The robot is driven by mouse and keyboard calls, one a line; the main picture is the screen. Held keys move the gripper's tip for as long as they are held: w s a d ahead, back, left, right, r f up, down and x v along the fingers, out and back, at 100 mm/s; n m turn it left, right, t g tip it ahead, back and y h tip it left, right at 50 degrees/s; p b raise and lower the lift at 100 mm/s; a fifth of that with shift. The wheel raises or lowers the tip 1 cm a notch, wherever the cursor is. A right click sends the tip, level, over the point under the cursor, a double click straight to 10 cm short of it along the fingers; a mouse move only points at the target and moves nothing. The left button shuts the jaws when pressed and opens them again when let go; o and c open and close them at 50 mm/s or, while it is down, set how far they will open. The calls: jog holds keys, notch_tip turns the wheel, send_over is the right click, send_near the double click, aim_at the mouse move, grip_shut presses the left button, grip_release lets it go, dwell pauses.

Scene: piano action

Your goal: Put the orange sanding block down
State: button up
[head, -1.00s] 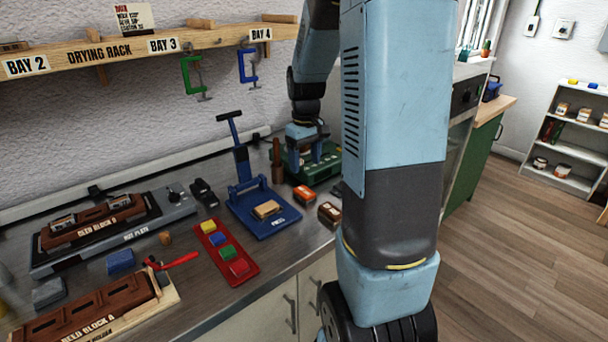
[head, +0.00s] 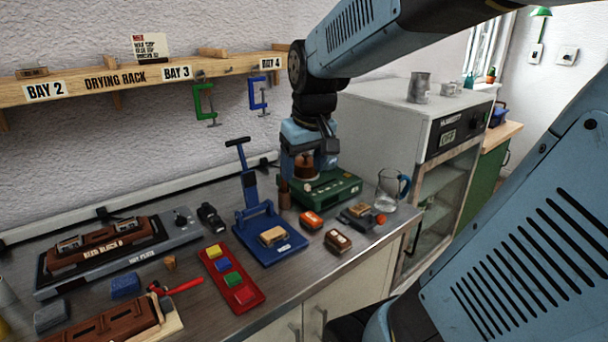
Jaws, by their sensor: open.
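The orange sanding block (head: 311,220) lies on the steel counter, right of the blue press and in front of the green device. It has a pale label on top. My gripper (head: 308,162) points down above the green device (head: 328,190), behind the block and apart from it. The gripper is open; its fingers are small and partly dark in this view. A brown round pot (head: 305,170) shows at or just below the fingertips; I cannot tell whether they touch it.
A blue press (head: 268,238) and a red tray (head: 230,280) of coloured blocks stand to the left. A brown labelled block (head: 338,241), a glass jug (head: 390,188) and a white oven (head: 425,125) are to the right. Some bare counter lies in front.

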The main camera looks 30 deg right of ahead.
jog(key=s+a+r+t, duration=0.2)
jog(key=s+a, duration=0.1)
jog(key=s, duration=0.5)
jog(key=shift+s+a+r+m, duration=0.15)
jog(key=shift+s+a+m, duration=0.2)
jog(key=shift+m, duration=0.05)
jog(key=shift+w, duration=0.1)
dwell(0.7)
